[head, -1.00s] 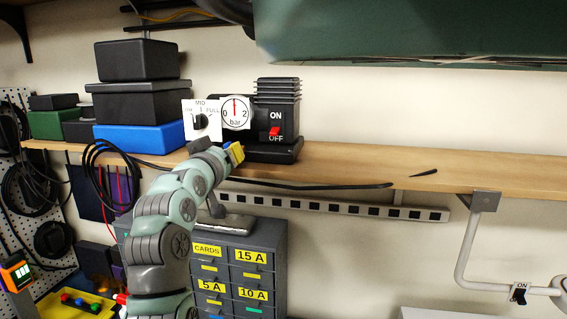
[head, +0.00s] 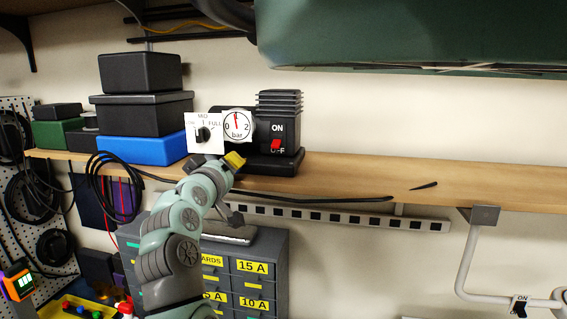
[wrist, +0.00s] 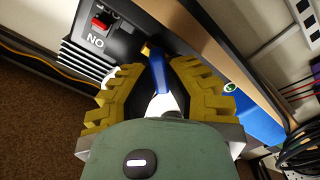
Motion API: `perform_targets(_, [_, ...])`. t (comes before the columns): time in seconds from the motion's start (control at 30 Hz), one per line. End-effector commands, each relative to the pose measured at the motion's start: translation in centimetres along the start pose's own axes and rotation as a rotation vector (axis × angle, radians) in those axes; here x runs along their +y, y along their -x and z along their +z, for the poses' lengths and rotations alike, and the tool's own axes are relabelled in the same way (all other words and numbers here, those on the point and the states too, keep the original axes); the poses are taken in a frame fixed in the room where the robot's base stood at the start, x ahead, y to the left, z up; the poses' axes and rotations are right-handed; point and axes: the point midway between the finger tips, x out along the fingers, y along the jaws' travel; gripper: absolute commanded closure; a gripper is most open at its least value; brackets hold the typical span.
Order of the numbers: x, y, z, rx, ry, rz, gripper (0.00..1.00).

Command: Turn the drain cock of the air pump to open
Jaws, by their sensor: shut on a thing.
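The air pump (head: 278,128) is a black unit on the wooden shelf, with a white round gauge (head: 237,125) and a red switch marked ON and OFF. The gauge needle points roughly upward. In the wrist view, the pump's dark body (wrist: 118,42) is at the upper left. A blue lever with a brass-coloured end, apparently the drain cock (wrist: 159,76), stands between my yellow-padded fingers. My gripper (wrist: 157,70) is shut on this lever. In the head view my gripper (head: 233,160) is at the shelf's front edge below the gauge, and hides the cock.
A white dial plate (head: 205,134) stands left of the gauge. Black, blue and green boxes (head: 150,149) sit further left. A power strip (head: 340,217) runs below the shelf (head: 365,180), above labelled drawers (head: 255,267). The shelf is mostly clear to the right.

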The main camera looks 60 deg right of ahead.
Motion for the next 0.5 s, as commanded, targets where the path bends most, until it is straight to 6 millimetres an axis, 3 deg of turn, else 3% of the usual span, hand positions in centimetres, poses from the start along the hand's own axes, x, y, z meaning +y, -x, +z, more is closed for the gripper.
perform_targets(0.27, [-0.03, -0.03, 0.03, -0.002, 0.019, -0.003, 1.0])
perform_targets(0.5, [0.0, 0.0, -0.1, -0.002, 0.232, -0.005, 1.0])
